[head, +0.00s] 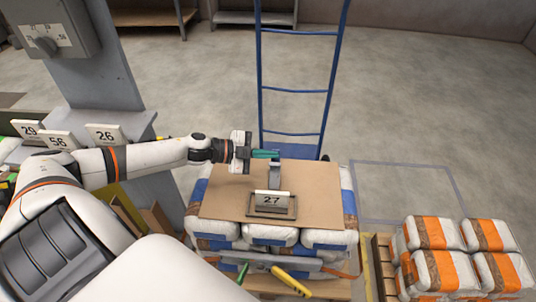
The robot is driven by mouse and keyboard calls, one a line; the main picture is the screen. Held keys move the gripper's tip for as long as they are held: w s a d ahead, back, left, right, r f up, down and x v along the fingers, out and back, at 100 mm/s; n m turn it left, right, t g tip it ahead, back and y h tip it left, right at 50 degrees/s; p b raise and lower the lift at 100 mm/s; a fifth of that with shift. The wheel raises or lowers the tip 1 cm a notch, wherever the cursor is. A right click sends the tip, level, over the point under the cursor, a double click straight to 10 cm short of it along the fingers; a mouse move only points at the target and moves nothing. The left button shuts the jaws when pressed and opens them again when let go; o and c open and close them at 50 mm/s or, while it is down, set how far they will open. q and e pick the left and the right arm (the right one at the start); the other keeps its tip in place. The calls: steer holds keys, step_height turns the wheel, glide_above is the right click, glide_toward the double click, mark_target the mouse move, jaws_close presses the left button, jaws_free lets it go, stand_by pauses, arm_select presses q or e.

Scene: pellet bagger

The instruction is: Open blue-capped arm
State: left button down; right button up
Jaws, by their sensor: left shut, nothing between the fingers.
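My left gripper (247,153) reaches in from the left above the far edge of a cardboard sheet on a stack of bags. It is shut with nothing in its fingers. A teal-blue piece (266,154) lies just right of its fingertips, at the top of a small grey upright (275,174). It looks like the blue cap of an arm, but I cannot tell for sure. I cannot tell whether the fingers touch it. My right gripper is not in view.
Yellow (291,281) and green (243,272) handles show at the stack's front. A blue hand-truck frame (297,89) stands behind. Orange-banded bags (437,233) sit at right. A grey post (95,75) stands at left.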

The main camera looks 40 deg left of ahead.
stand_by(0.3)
arm_select(q)
steer(key=shift+w+a+f+n+p, duration=0.2)
steer(key=shift+w+a+f, duration=0.1)
steer(key=shift+w, duration=0.15)
steer(key=shift+w+a+f+n+p, duration=0.15)
steer(key=shift+w+a+f+n, duration=0.1)
steer(key=shift+w, duration=0.15)
